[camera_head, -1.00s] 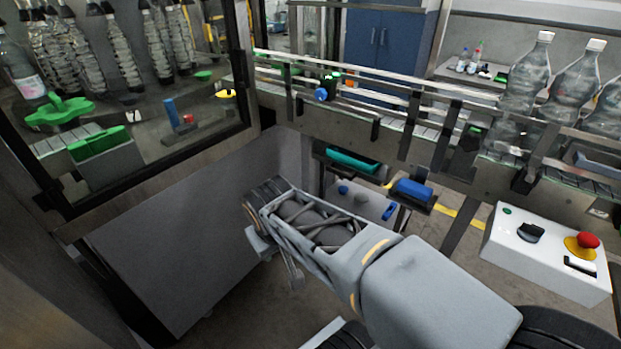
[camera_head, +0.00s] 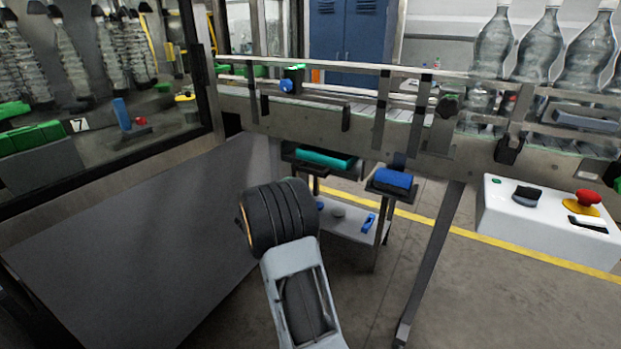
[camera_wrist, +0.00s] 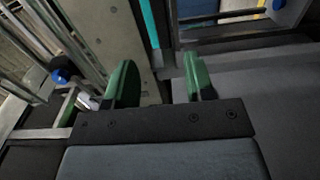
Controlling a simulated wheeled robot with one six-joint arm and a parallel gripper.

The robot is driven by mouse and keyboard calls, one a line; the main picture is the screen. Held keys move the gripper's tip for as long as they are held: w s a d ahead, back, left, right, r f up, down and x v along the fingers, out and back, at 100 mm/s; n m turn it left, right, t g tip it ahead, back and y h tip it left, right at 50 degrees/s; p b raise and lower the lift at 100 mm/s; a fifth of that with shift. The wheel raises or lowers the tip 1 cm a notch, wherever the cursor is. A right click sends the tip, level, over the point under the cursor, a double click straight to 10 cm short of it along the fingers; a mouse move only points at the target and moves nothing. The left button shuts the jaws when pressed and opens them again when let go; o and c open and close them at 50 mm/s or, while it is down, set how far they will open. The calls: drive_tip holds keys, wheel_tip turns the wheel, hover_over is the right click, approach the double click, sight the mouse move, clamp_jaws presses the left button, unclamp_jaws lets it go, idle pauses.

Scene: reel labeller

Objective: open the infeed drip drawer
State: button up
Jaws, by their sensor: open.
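Under the infeed conveyor, a drawer with a teal front (camera_head: 325,159) hangs in the head view. To its right sits a unit with a blue front (camera_head: 392,179). No label shows which is the infeed drip drawer, and neither looks pulled out. In the wrist view, my gripper (camera_wrist: 162,82) is open with green fingertips and nothing between them. A teal strip (camera_wrist: 150,22) lies just beyond and between the fingertips, apparently the teal front seen close. In the head view, my gripper is hidden behind my own arm.
The conveyor (camera_head: 350,118) runs above with rails and posts. A grey cabinet panel (camera_head: 150,230) stands left. A small cart (camera_head: 345,225) is below, and a leg (camera_head: 435,250) slants to the floor. A control box (camera_head: 545,222) with a red button is at right.

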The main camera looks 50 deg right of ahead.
sight(310, 172)
drive_tip(key=p+x, duration=0.1)
drive_tip(key=x, duration=1.2)
drive_tip(key=shift+d, duration=0.1)
clamp_jaws()
